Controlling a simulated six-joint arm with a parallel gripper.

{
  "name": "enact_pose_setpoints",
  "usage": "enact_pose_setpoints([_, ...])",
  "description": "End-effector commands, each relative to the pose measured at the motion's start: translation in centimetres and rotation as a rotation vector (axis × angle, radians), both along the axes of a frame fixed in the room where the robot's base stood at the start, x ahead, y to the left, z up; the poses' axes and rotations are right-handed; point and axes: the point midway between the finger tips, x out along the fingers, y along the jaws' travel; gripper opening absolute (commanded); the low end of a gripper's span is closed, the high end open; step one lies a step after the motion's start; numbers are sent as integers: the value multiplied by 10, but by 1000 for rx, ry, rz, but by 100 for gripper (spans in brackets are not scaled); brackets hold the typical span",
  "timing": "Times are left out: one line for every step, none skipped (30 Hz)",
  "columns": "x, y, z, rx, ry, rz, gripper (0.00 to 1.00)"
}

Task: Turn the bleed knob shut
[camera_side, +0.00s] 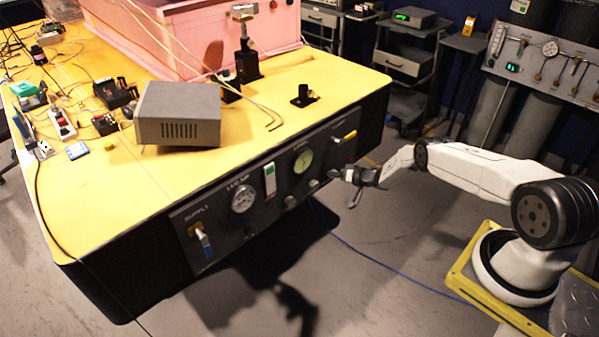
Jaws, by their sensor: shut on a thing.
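The dark control panel (262,222) runs along the front side of the yellow bench. My gripper (341,174) reaches it from the right, at the lower right part of the panel. Its jaws are shut on a small knob, the bleed knob (333,173), which is mostly hidden by the fingers. The knob's angle is too small to tell. Two other small knobs (314,184) and (291,202) sit further left along the panel's lower edge.
The panel also holds a blue-handled supply valve (205,242), a white gauge (243,198), a greenish dial (303,161) and a yellow-handled valve (349,136) above my gripper. A grey box (178,113) stands on the bench. The floor below the gripper is mostly clear, crossed by a blue cable.

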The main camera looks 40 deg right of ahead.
Motion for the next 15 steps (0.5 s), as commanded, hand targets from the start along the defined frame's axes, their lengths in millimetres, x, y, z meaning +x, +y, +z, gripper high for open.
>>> enact_pose_setpoints([0,-2,1,27,-3,-4,0])
enact_pose_setpoints([0,-2,1,42,-3,-4,0])
enact_pose_setpoints([1,-3,1,65,-3,-5,0])
enact_pose_setpoints([1,-3,1,79,-3,-5,0])
enact_pose_setpoints([0,-3,1,95,-3,-5,0])
enact_pose_setpoints([0,-3,1,113,-2,-5,0])
enact_pose_setpoints([1,-3,1,125,-3,-5,0])
enact_pose_setpoints([1,-3,1,138,-4,-6,0])
enact_pose_setpoints([1,-3,1,153,-2,-6,0])
enact_pose_setpoints([1,-3,1,163,-2,-5,0])
enact_pose_setpoints([0,-3,0,176,-1,-6,0])
enact_pose_setpoints([1,-3,1,189,-3,-6,0])
enact_pose_setpoints([1,-3,1,200,-3,-6,0])
enact_pose_setpoints([1,-3,1,210,-3,-6,0])
enact_pose_setpoints([1,-3,1,222,-3,-4,0])
